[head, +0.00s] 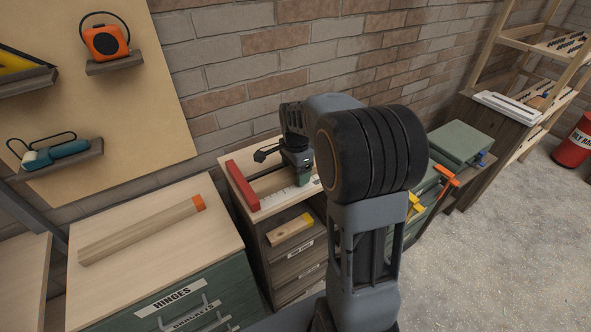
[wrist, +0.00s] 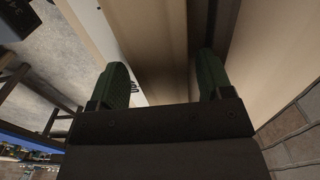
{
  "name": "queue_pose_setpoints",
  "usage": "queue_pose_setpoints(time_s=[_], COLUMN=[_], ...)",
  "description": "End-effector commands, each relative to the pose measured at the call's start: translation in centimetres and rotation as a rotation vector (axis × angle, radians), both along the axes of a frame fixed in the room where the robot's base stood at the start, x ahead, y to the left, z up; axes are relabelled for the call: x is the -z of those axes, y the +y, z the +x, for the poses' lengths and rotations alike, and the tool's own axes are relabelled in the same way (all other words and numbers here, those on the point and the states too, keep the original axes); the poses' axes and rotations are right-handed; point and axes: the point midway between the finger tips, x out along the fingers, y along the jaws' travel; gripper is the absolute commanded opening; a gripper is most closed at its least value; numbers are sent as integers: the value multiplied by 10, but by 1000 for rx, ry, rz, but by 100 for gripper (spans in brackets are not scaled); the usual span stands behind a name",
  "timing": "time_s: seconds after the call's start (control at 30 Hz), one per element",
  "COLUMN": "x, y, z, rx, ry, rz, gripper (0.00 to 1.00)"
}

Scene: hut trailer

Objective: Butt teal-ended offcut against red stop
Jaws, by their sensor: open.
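The red stop (head: 243,186) is a long bar at the left end of the small wooden cabinet's top. My gripper (head: 302,179) is low over that top, to the right of the stop. In the wrist view, my gripper (wrist: 163,82) is open, its two green fingers apart with brown, shaded wood between them. I cannot tell whether this wood is the offcut or part of the bench. No teal end can be made out; my arm and gripper hide part of the bench top.
White scale markings (head: 280,200) run along the bench top's front. A yellow-ended block (head: 290,231) lies in the open space below. An orange-ended wood piece (head: 140,231) lies on the left cabinet. A brick wall (head: 270,55) stands close behind.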

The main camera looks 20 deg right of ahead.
Motion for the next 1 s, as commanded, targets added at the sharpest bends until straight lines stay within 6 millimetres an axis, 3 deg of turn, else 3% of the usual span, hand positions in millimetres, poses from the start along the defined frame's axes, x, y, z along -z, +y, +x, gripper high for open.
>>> queue_pose_setpoints(time_s=[0.37,1.0], x=[-6,-119], y=[0,-1], z=[2,-1], rx=[0,1], ry=[-9,-6], rz=[-1,-1], gripper=[77,77])
